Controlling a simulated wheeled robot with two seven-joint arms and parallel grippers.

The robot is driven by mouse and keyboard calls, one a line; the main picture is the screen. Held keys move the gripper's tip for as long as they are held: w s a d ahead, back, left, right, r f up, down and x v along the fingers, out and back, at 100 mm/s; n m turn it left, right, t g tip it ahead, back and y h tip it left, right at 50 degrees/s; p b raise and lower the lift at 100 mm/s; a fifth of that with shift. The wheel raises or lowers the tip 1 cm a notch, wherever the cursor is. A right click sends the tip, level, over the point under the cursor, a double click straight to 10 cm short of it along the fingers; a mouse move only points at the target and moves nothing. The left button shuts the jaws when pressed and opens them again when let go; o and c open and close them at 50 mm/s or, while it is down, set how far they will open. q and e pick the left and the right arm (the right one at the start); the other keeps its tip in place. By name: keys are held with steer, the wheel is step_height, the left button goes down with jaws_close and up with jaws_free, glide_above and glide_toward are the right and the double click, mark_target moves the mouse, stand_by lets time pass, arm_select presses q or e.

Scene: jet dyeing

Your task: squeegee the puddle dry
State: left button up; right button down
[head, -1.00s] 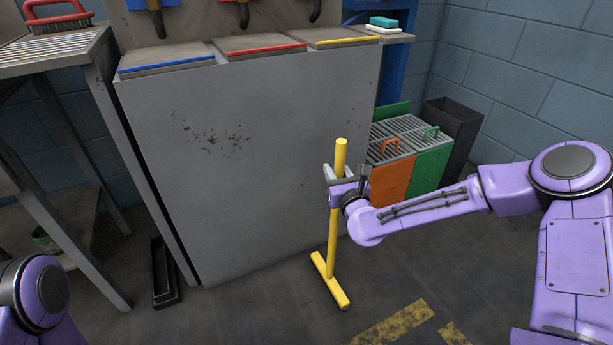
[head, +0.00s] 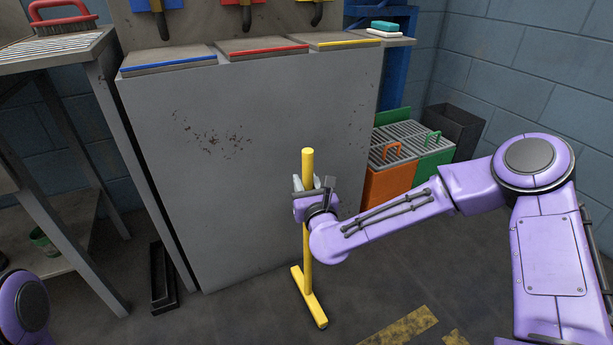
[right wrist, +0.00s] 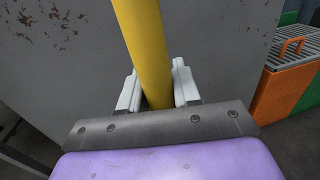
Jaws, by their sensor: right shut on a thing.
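The yellow squeegee (head: 308,270) stands upright in the head view, its wide foot low at or near the dark floor. My right gripper (head: 308,186) is shut on the upper part of its handle. In the right wrist view the yellow handle (right wrist: 143,45) runs between the two pale fingers (right wrist: 158,88). I cannot make out a puddle on the floor. My left gripper is out of view; only part of my left arm shows at the lower left.
A large grey cabinet (head: 240,190) with dark stains stands right behind the squeegee. Orange (head: 388,186) and green (head: 433,166) bins stand to its right. A narrow dark tray (head: 163,278) lies by the cabinet's left foot. A metal rack (head: 75,180) is at the left. Yellow floor marking (head: 405,327) lies in front.

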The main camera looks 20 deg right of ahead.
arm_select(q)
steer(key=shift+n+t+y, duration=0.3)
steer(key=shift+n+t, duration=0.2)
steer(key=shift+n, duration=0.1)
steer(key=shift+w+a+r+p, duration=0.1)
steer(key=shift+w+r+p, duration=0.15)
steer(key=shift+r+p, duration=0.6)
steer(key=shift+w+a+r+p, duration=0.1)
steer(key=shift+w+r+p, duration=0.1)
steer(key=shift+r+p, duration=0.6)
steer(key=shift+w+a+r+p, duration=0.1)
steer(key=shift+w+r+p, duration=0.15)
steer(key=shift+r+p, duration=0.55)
arm_select(e)
step_height(320, 180, up, 8)
steer(key=a, duration=0.2)
steer(key=shift+a, duration=0.2)
steer(key=shift+s, duration=0.15)
